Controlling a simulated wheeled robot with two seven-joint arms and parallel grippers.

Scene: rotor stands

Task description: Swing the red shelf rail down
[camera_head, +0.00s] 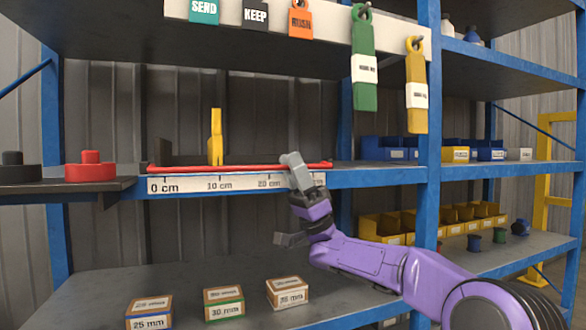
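The red shelf rail (230,168) is a thin bar lying level along the front edge of the middle shelf, just above a white ruler strip (215,185) marked in cm. My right gripper (284,200) is in front of the rail's right part. Its upper grey finger overlaps the rail in the picture; whether it touches cannot be told. Its lower dark finger is spread well below, with nothing seen between them. The finger hides a short piece of the rail. My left gripper is not in view.
A yellow upright piece (216,140) stands behind the rail. A red stepped disc (91,168) sits on a dark ledge at left. Labelled boxes (224,302) stand on the lower shelf. Green (363,90) and yellow (416,110) tags hang at upper right. A blue post (428,200) stands right of my gripper.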

